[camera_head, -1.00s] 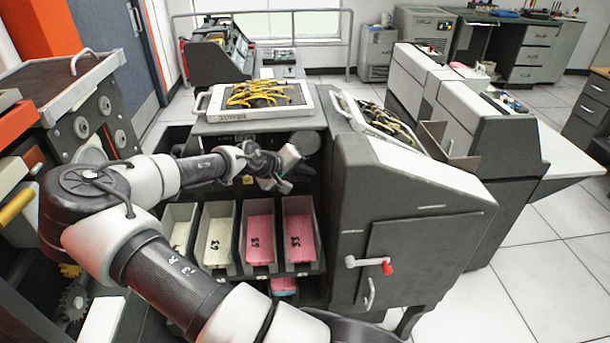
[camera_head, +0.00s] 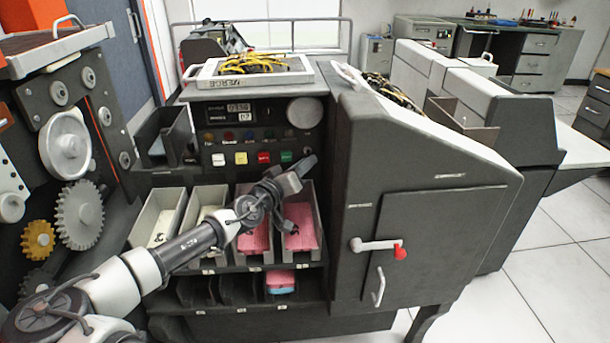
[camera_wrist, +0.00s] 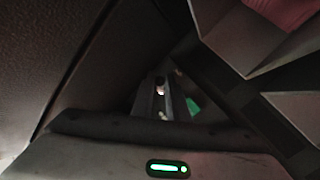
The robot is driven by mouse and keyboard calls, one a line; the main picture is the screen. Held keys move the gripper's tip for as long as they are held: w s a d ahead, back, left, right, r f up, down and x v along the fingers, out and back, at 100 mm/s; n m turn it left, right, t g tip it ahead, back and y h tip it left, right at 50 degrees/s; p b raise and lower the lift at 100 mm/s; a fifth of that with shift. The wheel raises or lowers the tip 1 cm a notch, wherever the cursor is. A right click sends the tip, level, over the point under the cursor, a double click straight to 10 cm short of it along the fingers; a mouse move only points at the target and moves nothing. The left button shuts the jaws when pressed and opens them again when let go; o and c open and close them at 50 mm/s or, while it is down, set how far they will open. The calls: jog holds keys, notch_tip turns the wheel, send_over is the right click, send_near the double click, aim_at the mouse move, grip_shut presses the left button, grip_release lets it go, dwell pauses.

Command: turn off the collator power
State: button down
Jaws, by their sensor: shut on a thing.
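The collator (camera_head: 425,225) is a dark grey machine with a control panel (camera_head: 218,137) on its front. The panel has a lit counter, a round dial, small lamps, and white, yellow, red and green buttons. I cannot make out a power switch; my gripper hides part of the panel's lower right. My gripper (camera_head: 306,165) is at that lower right corner, just below the green button (camera_head: 287,157) and above the card bins. In the dark wrist view its fingers (camera_wrist: 160,88) are close together on a small pale thing, which I cannot identify.
Open bins with white and pink cards (camera_head: 300,226) lie below my gripper. The collator's side cabinet stands close on the right, with a red-tipped handle (camera_head: 400,251). A gear machine (camera_head: 80,215) stands on the left. A white tray of yellow cables (camera_head: 250,68) is on top.

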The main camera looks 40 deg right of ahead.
jog(key=shift+w+f+m+h+b, duration=0.1)
jog(key=shift+f+m+h+b, duration=0.2)
jog(key=shift+h+b, duration=0.1)
jog(key=shift+t, duration=0.3)
jog(key=c, duration=1.7)
grip_release()
jog(key=shift+a, duration=0.1)
jog(key=v, duration=1.7)
jog(key=shift+a+f, duration=0.1)
jog(key=shift+f, duration=0.15)
